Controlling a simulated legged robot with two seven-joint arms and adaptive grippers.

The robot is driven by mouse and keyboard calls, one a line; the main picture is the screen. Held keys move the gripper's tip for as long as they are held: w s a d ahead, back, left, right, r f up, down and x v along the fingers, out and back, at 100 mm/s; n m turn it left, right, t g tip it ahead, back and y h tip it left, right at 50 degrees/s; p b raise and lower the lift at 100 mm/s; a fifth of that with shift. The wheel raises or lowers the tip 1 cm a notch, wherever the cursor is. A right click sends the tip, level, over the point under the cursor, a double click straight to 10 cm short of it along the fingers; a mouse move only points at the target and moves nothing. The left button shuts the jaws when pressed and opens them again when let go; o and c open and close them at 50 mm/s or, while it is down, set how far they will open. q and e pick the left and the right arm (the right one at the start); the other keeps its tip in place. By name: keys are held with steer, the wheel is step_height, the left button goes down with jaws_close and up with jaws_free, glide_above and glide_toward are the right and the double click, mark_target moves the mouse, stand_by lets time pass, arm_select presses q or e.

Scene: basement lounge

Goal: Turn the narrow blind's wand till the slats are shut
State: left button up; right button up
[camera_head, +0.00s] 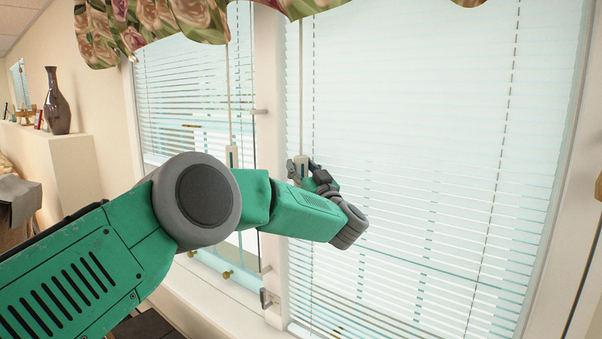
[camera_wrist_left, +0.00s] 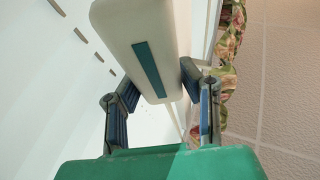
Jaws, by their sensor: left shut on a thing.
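Two white slatted blinds hang at the windows, a left one (camera_head: 190,95) that looks narrower and a wider right one (camera_head: 420,120). Gaps show between the slats of both, clearest on the left blind and low on the right one. A wand (camera_head: 301,80) hangs at the right blind's left edge and ends in a white handle with a teal stripe (camera_wrist_left: 150,50). My left gripper (camera_head: 312,178) is shut on this handle, with a finger on either side in the wrist view (camera_wrist_left: 158,92). Another wand handle (camera_head: 232,157) hangs by the left blind. My right gripper is not in view.
A floral valance (camera_head: 150,25) hangs above the windows. A white post stands between the two blinds, with the sill (camera_head: 225,305) below. A dark vase (camera_head: 57,105) stands on a ledge at the left.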

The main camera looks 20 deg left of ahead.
arm_select(q)
steer(key=shift+d+f+n+g+y+b, duration=0.15)
steer(key=shift+n+g+y+b, duration=0.15)
steer(key=shift+n+g+y, duration=0.35)
steer(key=shift+g+y, duration=0.25)
steer(key=shift+g, duration=0.2)
steer(key=o, duration=0.9)
steer(key=shift+d, duration=0.25)
steer(key=v, duration=1.1)
steer(key=shift+s+f, duration=0.2)
